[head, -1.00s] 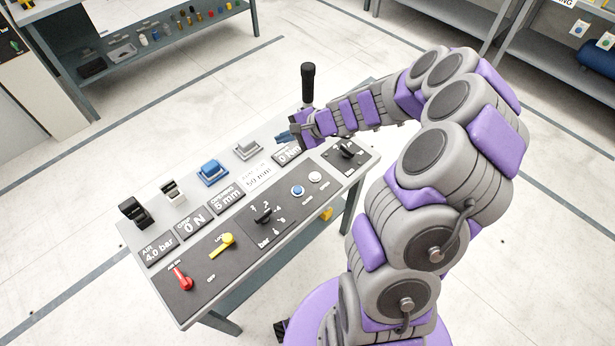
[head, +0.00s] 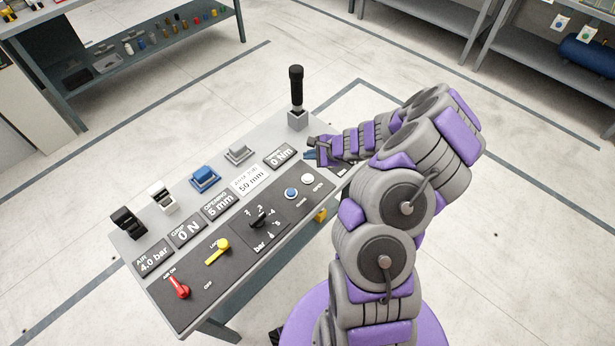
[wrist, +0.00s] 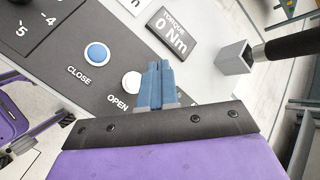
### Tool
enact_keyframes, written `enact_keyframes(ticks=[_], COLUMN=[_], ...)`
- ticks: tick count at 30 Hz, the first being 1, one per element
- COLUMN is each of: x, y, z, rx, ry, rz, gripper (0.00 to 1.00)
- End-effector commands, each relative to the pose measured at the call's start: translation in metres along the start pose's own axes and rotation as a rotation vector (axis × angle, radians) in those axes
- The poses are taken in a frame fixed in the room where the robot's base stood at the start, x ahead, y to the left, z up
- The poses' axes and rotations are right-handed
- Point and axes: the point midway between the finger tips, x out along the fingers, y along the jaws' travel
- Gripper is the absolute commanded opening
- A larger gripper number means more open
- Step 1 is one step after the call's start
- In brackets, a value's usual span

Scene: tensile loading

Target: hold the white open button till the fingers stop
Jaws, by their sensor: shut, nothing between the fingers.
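The white open button (head: 307,179) sits on the console's dark panel, to the right of the blue close button (head: 291,193). My gripper (head: 310,156) is just beyond the white button in the head view, over the panel's right part. In the wrist view, my gripper's blue fingers (wrist: 157,84) are shut together and empty. The blue button (wrist: 96,53) is farther left. The fingers' height above the panel is hard to tell.
A black-handled lever (head: 296,90) stands at the console's back right. The opening display (head: 220,203) reads 5 mm and the torque display (head: 281,156) reads 0 Nm. A black rotary knob (head: 258,218), a yellow lever (head: 217,252) and a red lever (head: 178,286) share the panel.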

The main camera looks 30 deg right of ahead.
Motion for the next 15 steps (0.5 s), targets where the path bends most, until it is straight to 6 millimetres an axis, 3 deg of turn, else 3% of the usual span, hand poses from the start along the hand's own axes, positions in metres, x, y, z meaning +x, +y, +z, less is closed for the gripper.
enact_keyframes(ticks=[8,15], x=[0.009,0.03], y=[0.007,0.021], z=[-0.006,-0.02], rx=[-0.002,-0.001], ry=[0.0,0.0], rz=[0.0,0.0], gripper=[0.0,0.0])
